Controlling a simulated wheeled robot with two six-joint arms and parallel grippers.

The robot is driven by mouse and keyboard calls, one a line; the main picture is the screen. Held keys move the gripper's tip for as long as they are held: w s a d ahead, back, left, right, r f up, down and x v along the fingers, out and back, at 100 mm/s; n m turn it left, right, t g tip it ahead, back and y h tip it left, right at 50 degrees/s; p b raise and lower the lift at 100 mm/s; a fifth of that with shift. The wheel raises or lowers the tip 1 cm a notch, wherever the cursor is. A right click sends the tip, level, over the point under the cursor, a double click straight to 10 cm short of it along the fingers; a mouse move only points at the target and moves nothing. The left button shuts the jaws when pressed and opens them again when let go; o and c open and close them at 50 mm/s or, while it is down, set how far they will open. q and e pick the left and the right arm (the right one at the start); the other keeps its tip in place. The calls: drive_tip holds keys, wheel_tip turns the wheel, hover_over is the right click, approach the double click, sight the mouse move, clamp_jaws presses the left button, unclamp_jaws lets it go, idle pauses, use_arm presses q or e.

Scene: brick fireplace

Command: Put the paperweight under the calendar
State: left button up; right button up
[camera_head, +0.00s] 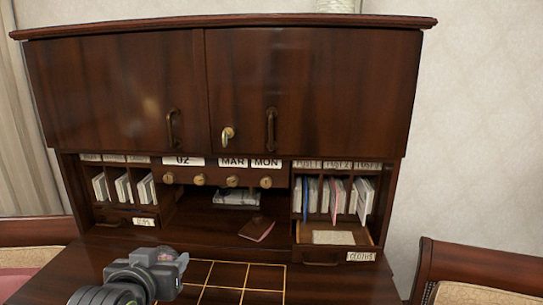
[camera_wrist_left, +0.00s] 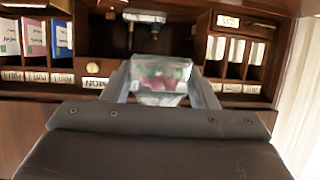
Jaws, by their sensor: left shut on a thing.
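The calendar (camera_head: 233,162) is a row of white plates reading 02, MAR and MON, set in the cabinet above several brass knobs. An open niche (camera_head: 215,215) lies below it. My left gripper (camera_head: 172,259) is over the desk's front left, in front of and below the calendar. It is shut on the paperweight (camera_wrist_left: 160,78), a clear block with green and red inside, seen between the fingers in the left wrist view. In the head view I cannot make the paperweight out clearly. My right gripper is not in view.
Papers (camera_head: 236,197) and a dark red notebook (camera_head: 257,230) lie in the niche. Letter slots (camera_head: 335,197) stand at right above an open drawer (camera_head: 333,238); more slots (camera_head: 122,188) stand at left. Gold grid lines (camera_head: 238,289) mark the clear desk top. Chairs flank the desk.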

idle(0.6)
use_arm(q)
drive_tip(key=shift+s+d+f+m+h, duration=0.3)
drive_tip(key=shift+d+m+h, duration=0.15)
drive_tip(key=shift+m+h, duration=0.15)
drive_tip(key=shift+s+d+f+m+h, duration=0.15)
drive_tip(key=shift+d+f+m+h, duration=0.15)
drive_tip(key=shift+d+m+h, duration=0.3)
drive_tip(key=s+d+f+m+g+h, duration=0.6)
drive_tip(key=d+f+m+g+h, duration=0.2)
drive_tip(key=d+m+g+h, duration=0.3)
drive_tip(key=shift+d+f+m+g, duration=0.35)
drive_tip(key=shift+d+m+g, duration=0.45)
drive_tip(key=shift+m, duration=1.1)
